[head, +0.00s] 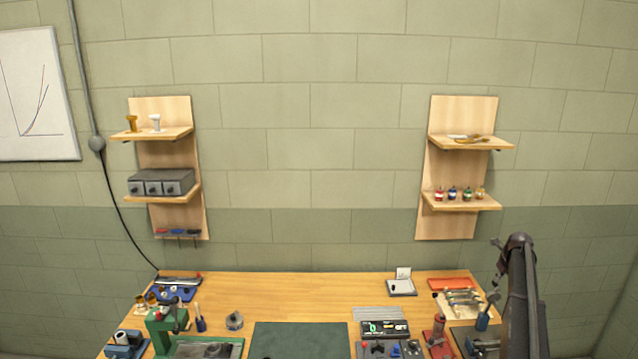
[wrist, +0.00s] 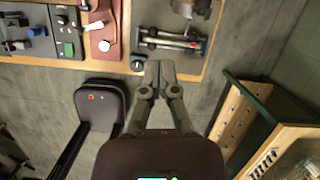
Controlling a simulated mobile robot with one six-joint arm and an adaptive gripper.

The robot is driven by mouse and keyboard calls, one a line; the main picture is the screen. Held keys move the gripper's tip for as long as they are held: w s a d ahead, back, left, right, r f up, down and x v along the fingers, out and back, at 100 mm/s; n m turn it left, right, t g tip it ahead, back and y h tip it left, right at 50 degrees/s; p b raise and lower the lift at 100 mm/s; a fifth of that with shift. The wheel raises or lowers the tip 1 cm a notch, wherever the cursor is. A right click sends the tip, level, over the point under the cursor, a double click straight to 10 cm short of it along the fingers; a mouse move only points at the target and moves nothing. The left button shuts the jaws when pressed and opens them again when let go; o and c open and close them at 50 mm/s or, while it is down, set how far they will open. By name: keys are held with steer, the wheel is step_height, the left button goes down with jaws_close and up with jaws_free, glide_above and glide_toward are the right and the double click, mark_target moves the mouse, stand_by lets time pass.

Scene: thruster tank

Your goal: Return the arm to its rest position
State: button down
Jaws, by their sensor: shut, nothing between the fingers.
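My gripper (wrist: 159,75) shows in the wrist view with its two grey fingers together and nothing between them. It points at the edge of the wooden workbench (wrist: 118,62), with grey floor below it. In the head view a dark part of my arm stands upright at the right side, beside the workbench (head: 270,300). My gripper cannot be made out in the head view.
A wooden cabinet with a green edge (wrist: 262,125) stands at the right. Several tools lie on the bench. Grey floor (wrist: 45,110) is open at the left.

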steer(key=s+a+f+n+g+b, duration=0.1)
steer(key=s+a+f+n+b, duration=0.2)
steer(key=s+a+n, duration=0.5)
steer(key=s+a+f+n+b, duration=0.1)
steer(key=a+f+n+b, duration=0.15)
steer(key=a, duration=0.95)
steer(key=s+a+f+n+g+b, duration=0.1)
steer(key=s+a+f+n+b, duration=0.35)
steer(key=a, duration=0.65)
steer(key=s+a+f+n+b, duration=0.3)
steer(key=s+a+n, duration=0.6)
steer(key=s, duration=0.2)
steer(key=s+a+f+n+g+b, duration=0.1)
steer(key=s+a+f+n+b, duration=0.2)
steer(key=s+a+n, duration=0.6)
steer(key=shift+s+a+f+n, duration=0.35)
steer(key=shift+s+f+n, duration=0.35)
steer(key=shift+s, duration=0.5)
steer(key=shift+s+f, duration=0.15)
